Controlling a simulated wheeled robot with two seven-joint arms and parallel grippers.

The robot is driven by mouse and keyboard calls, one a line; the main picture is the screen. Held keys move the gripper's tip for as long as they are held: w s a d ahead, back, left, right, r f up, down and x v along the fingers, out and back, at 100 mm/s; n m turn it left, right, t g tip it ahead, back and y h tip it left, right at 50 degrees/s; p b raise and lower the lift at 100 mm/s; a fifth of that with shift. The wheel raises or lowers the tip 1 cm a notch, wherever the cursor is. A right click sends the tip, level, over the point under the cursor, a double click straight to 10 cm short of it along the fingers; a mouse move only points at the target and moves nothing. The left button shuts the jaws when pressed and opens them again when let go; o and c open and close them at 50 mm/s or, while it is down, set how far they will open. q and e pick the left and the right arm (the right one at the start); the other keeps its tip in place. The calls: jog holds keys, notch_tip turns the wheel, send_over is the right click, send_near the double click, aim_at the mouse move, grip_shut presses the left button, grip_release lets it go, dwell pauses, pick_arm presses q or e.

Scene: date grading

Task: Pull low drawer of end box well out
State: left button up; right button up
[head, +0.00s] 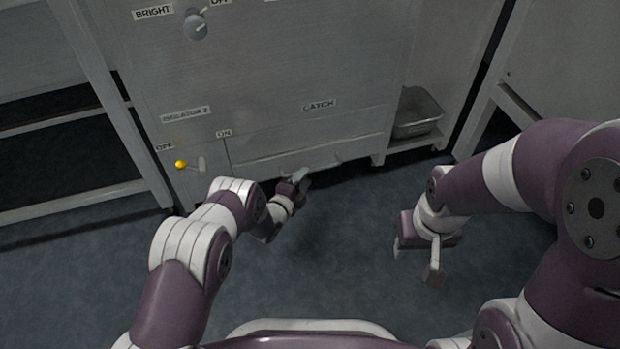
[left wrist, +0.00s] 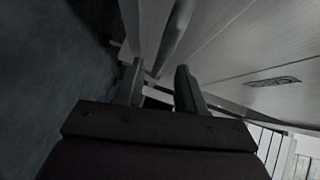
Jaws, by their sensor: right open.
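The end box (head: 270,70) is a grey cabinet. Its low drawer (head: 300,137), labelled CATCH, has a wide front along the bottom, with a bar handle (head: 273,163) below it. The drawer looks pushed in. My left gripper (head: 299,176) is at the handle, just under the drawer front. In the left wrist view the handle (left wrist: 176,35) runs down to the two fingertips (left wrist: 158,70), which are apart. Whether they press on the handle cannot be told. My right gripper (head: 418,260) is open and empty above the floor, right of the drawer.
A yellow-tipped lever (head: 181,164) sits left of the drawer, between OFF and ON. A BRIGHT knob (head: 195,26) is higher up. A metal pan (head: 416,112) stands on a low shelf to the right. Frame legs (head: 140,150) stand at the left. The floor before the drawer is clear.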

pick_arm(q)
jog(key=b+x, duration=0.2)
jog(key=x, duration=0.2)
jog(key=shift+w+f, duration=0.1)
jog(key=shift+f, duration=0.1)
jog(key=shift+w+d+r, duration=0.15)
jog(key=shift+w+r, duration=0.05)
grip_shut()
pick_arm(e)
notch_tip(320, 180, down, 3)
jog(key=shift+f, duration=0.15)
pick_arm(q)
jog(key=shift+s, duration=0.1)
